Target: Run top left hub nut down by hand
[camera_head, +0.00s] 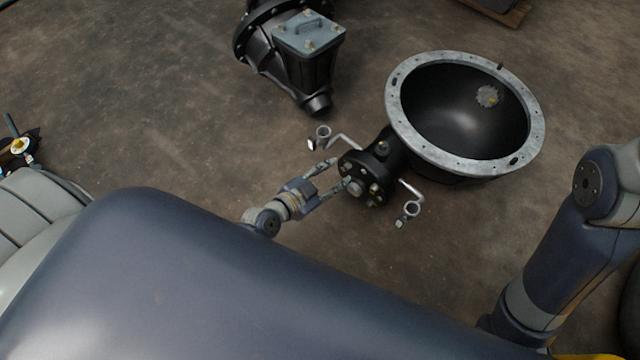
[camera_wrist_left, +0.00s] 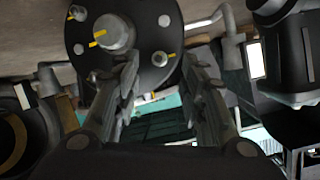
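The black round hub (camera_head: 365,180) sits on the end of a dark axle piece, with a pale centre boss and several nuts on its face. In the left wrist view the hub face (camera_wrist_left: 125,70) fills the upper left, and some nuts carry yellow marks. My left gripper (camera_head: 335,175) is open at the hub face, fingers apart. Which nut is the top left one is unclear. My right gripper is out of view.
A large black bowl-shaped housing with a grey flange (camera_head: 399,130) stands behind the hub. Bent metal arms with ring ends (camera_head: 411,209) stick out on both sides of the hub. A black gearbox part with a grey cover (camera_head: 308,34) lies farther back.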

